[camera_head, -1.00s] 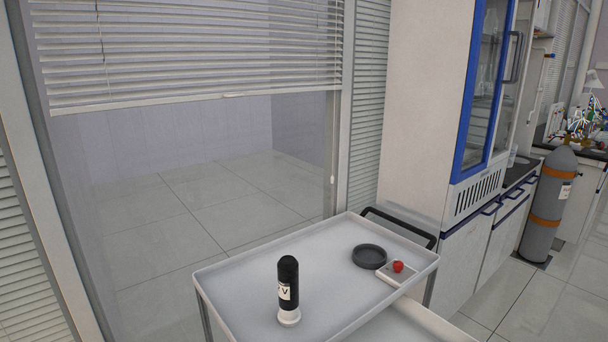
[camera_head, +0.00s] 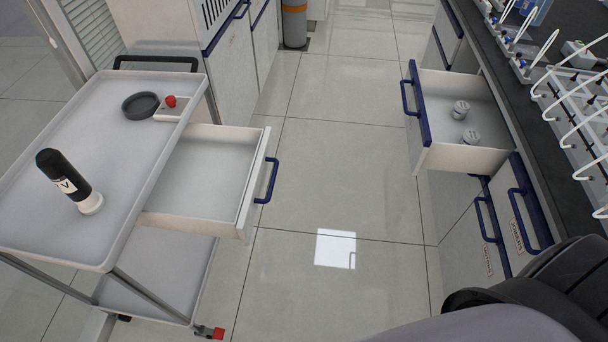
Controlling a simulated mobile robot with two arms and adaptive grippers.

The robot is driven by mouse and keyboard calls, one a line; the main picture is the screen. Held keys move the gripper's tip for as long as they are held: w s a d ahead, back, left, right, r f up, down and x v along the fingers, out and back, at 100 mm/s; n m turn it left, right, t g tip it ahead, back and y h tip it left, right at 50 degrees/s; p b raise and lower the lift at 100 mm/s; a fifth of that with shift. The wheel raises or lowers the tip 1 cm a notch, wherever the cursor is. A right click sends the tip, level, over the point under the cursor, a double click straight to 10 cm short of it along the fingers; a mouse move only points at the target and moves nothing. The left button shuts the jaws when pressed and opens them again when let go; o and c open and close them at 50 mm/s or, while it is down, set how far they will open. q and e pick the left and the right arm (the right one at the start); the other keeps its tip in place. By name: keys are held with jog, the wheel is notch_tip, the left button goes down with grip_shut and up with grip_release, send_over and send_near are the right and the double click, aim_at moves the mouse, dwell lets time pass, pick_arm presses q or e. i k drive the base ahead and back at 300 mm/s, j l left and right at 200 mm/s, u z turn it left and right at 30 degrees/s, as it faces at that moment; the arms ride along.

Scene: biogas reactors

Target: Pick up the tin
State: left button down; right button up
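Two small, light grey round containers that look like tins stand in the open right-hand drawer (camera_head: 445,156). Neither of my grippers is in view. A dark, rounded part at the bottom right looks like part of my own arm, and no fingers show on it.
A cart (camera_head: 113,262) at left holds a black bottle (camera_head: 65,178), a dark round dish (camera_head: 140,105) and a red button (camera_head: 171,101). An empty open drawer (camera_head: 245,212) juts beside it. Clear floor (camera_head: 330,165) lies between. A dark counter (camera_head: 520,105) with white racks is at right.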

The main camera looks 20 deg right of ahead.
aim_at(460, 111)
jog(key=z, duration=0.55)
jog(key=i+l+z, duration=0.15)
jog(key=z, duration=0.3)
jog(key=i+z, duration=0.55)
jog(key=z, duration=0.3)
jog(key=i+j, duration=0.1)
jog(key=i, duration=0.3)
jog(key=i+j+z, duration=0.1)
jog(key=i, duration=0.3)
